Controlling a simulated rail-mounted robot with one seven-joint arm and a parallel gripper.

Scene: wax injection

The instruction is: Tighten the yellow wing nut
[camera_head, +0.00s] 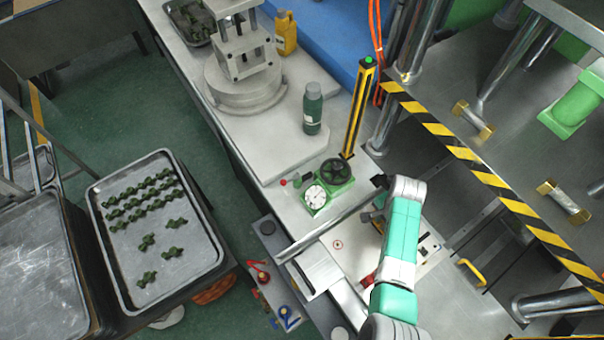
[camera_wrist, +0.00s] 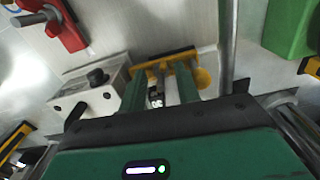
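In the wrist view, the yellow wing nut (camera_wrist: 166,58) is a yellow piece with a rounded end at its right, just beyond my fingertips. A dark rod shows between the fingers, in front of it. My gripper (camera_wrist: 161,82) has its two green fingers spread apart, with a clear gap around the rod. I cannot tell whether the fingertips touch the yellow piece. In the head view, my gripper is mostly hidden by my arm, near the press's lower left corner. A small yellow bit (camera_head: 367,217) shows beside it, perhaps the wing nut.
In the wrist view, a white block with a black knob (camera_wrist: 97,77) stands close left, and a red clamp (camera_wrist: 66,28) upper left. A metal post (camera_wrist: 227,45) rises right of the fingers. In the head view, a green gauge unit (camera_head: 336,172) stands nearby and a striped press edge (camera_head: 470,160) lies right.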

